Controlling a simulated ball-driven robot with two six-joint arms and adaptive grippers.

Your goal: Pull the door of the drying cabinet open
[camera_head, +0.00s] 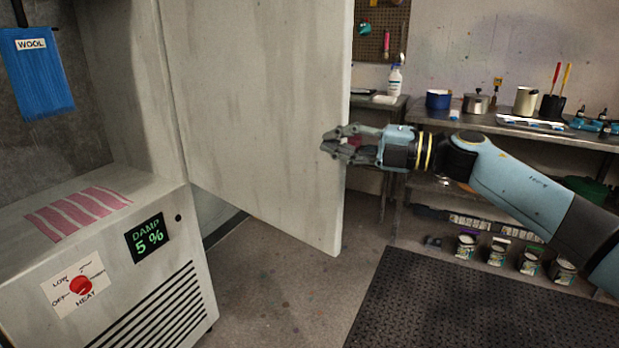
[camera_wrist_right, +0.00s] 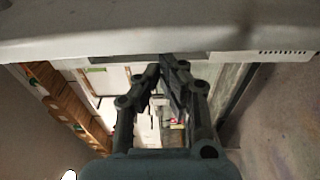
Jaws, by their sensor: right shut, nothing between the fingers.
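The drying cabinet (camera_head: 108,190) stands at the left in the head view, with its inside showing. Its pale, streaked door (camera_head: 250,110) stands swung well open, out from the cabinet. My right gripper (camera_head: 328,141) is at the door's free edge, its fingers overlapping the edge in the picture. It is shut and holds nothing; whether it touches the door I cannot tell. In the right wrist view the fingers (camera_wrist_right: 163,66) are close together below a pale panel (camera_wrist_right: 150,32), probably the door. No handle shows. My left gripper is not in view.
A blue WOOL cloth (camera_head: 37,75) hangs at the left. The heater box (camera_head: 150,290) reads damp 5 %. A dark mat (camera_head: 460,305) lies on open floor.

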